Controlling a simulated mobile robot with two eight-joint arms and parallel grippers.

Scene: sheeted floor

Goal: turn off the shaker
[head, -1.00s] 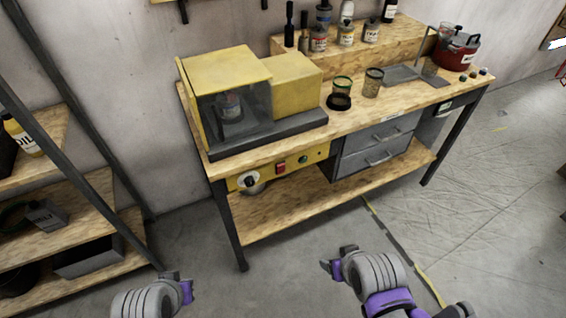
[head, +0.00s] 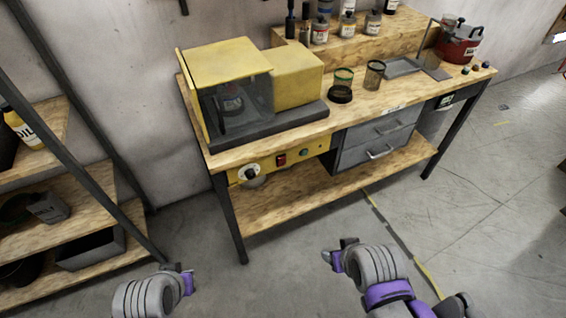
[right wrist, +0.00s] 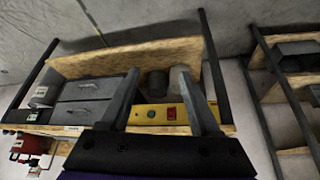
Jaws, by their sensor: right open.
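The shaker (head: 232,108) is a yellow machine with a dark see-through front, at the left of the wooden bench; a jar (head: 231,104) shows inside.
The bench (head: 235,153) has drawers (head: 375,143), a lower shelf (head: 285,197) and dark legs. Wire cups (head: 374,75) and a red pot (head: 461,50) stand on top. A shelf rack (head: 70,205) stands at left. The floor (head: 445,200) at right is open.

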